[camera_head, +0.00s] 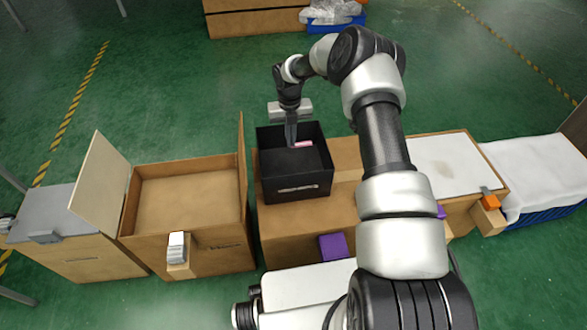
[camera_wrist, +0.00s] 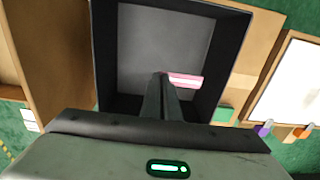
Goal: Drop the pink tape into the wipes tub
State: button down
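The pink tape (camera_head: 303,143) shows as a small pink bar at my gripper's fingertips, and also in the wrist view (camera_wrist: 186,81). My gripper (camera_head: 291,142) points down over the black open tub. Its dark fingers (camera_wrist: 163,77) look closed together on the left end of the tape, which sticks out to the right. The black tub (camera_head: 296,187), with a pale label on its front, seems to be the wipes tub. The tape and fingertips appear within its opening, around its middle to back. Its grey floor (camera_wrist: 200,45) looks otherwise empty.
A wooden box (camera_head: 185,205) with raised flaps stands left of the tub. A grey-lidded box (camera_head: 55,213) is farther left. A white-topped box (camera_head: 445,165) with an orange latch (camera_head: 490,199) stands right. A purple block (camera_head: 333,246) is on the front below the tub.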

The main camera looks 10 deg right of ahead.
jog(key=c, duration=2)
grip_release()
jog(key=shift+r, duration=0.1)
jog(key=r+p, duration=0.3)
jog(key=r, duration=1.4)
jog(key=shift+a+r+p, duration=0.15)
jog(key=shift+a+p, duration=0.05)
jog(key=shift+p, duration=0.2)
